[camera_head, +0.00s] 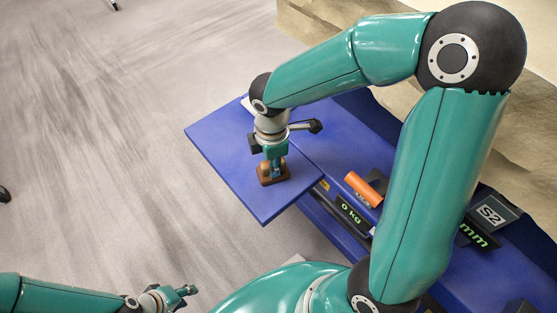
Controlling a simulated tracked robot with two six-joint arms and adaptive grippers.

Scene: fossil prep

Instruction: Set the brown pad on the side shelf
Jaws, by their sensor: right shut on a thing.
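The brown pad (272,175) is a small brown block at the tips of my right gripper (272,163). My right gripper points down and is shut on it. The pad is over the blue side shelf (228,152), near its front right part; it looks at or very near the surface, and I cannot tell whether it touches. My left gripper (188,291) is at the bottom left, over the floor and away from the shelf. Its fingers are small and I cannot tell whether they are open.
Right of the shelf is a blue bench with an orange cylinder (363,189), a "0 kg" display (352,212), an "mm" display (478,235) and an "S2" label (492,214). My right arm hides part of the bench. The shelf's left part is bare.

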